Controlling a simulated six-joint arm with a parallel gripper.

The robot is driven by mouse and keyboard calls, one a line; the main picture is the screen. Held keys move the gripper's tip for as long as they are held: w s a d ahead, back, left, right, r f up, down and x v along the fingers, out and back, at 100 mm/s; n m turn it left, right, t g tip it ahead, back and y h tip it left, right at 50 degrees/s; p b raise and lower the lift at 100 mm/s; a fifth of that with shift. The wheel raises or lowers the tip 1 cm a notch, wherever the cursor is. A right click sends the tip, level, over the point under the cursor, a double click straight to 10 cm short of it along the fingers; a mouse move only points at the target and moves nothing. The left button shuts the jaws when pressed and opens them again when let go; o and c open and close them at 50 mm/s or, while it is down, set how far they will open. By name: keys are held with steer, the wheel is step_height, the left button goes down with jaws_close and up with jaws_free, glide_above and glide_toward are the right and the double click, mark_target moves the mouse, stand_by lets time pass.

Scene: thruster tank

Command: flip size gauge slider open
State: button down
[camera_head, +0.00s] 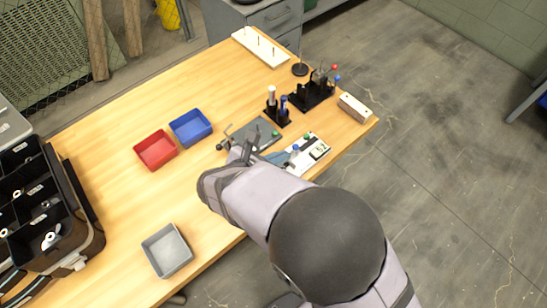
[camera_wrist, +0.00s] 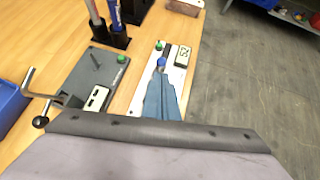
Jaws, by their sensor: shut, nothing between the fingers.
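A white gauge plate (camera_head: 314,147) lies near the table's front edge. It carries a green button, a blue knob (camera_wrist: 161,63) and a dark-framed label (camera_wrist: 183,56) that appears to read 52. The fingertips are partly hard to make out.
A red bin (camera_head: 155,150), a blue bin (camera_head: 190,127) and a grey bin (camera_head: 167,251) stand to the left. Black holders (camera_head: 277,112) with upright tools stand behind the plates. A wooden block (camera_head: 355,108) is at the right edge.

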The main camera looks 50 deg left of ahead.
mark_target(297, 146)
steer(key=shift+x, duration=1.4)
steer(key=shift+w, duration=1.5)
steer(key=shift+r, duration=0.2)
steer(key=shift+s+r+p, duration=0.35)
steer(key=shift+r+p, duration=0.05)
steer(key=p+v, duration=0.5)
steer(key=v, duration=0.4)
steer(key=shift+s+f, duration=0.2)
steer(key=shift+s, duration=0.05)
steer(key=shift+d, duration=0.1)
